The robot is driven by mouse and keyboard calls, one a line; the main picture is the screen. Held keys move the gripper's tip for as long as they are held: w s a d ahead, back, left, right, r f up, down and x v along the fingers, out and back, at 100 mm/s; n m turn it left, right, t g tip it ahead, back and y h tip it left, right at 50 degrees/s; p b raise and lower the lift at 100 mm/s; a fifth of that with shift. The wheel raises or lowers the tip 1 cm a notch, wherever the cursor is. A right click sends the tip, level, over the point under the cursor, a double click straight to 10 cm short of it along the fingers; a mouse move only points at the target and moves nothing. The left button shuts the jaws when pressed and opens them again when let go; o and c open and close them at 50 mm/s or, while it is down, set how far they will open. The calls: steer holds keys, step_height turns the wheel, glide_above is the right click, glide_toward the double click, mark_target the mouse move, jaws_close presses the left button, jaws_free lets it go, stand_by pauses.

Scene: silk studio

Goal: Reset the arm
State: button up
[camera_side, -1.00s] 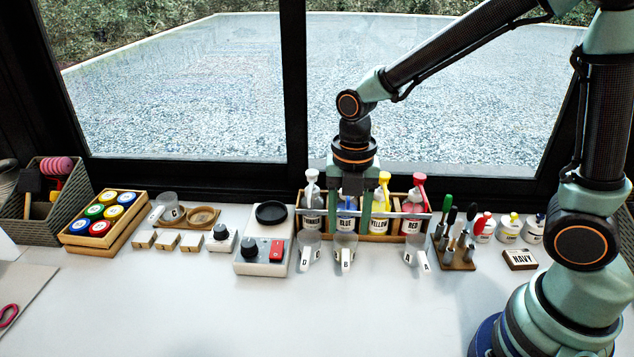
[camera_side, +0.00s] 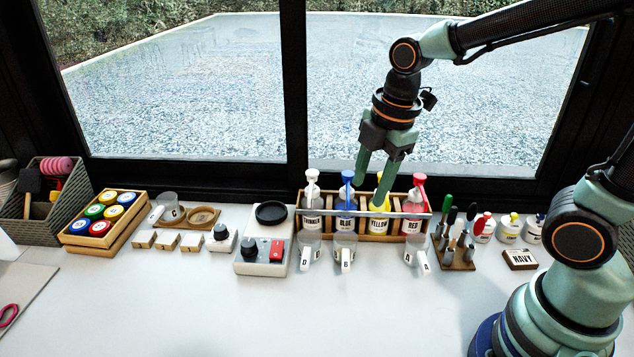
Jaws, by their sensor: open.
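My gripper (camera_side: 368,200) is open, with its two green fingers apart and pointing down. Nothing shows between the fingers. It hangs at the wooden bottle rack (camera_side: 304,202), in front of the window. The fingertips appear near the blue bottle (camera_side: 346,219) and the yellow bottle (camera_side: 379,222). The yellow bottle's top is partly hidden behind one finger. I cannot tell whether a finger touches a bottle. My arm reaches in from the upper right.
The rack also holds a thinner bottle (camera_side: 312,215) and a red bottle (camera_side: 413,220). Cups D (camera_side: 306,262), B (camera_side: 345,262) and A (camera_side: 422,262) stand before it. A mixer device (camera_side: 262,255) is left, a tool stand (camera_side: 456,262) right. The front table is clear.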

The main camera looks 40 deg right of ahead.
steer(key=s+d+r+m+t, duration=0.3)
steer(key=d+r+m, duration=0.1)
steer(key=m, duration=1.2)
steer(key=shift+s+r, duration=0.35)
steer(key=shift+r, duration=0.15)
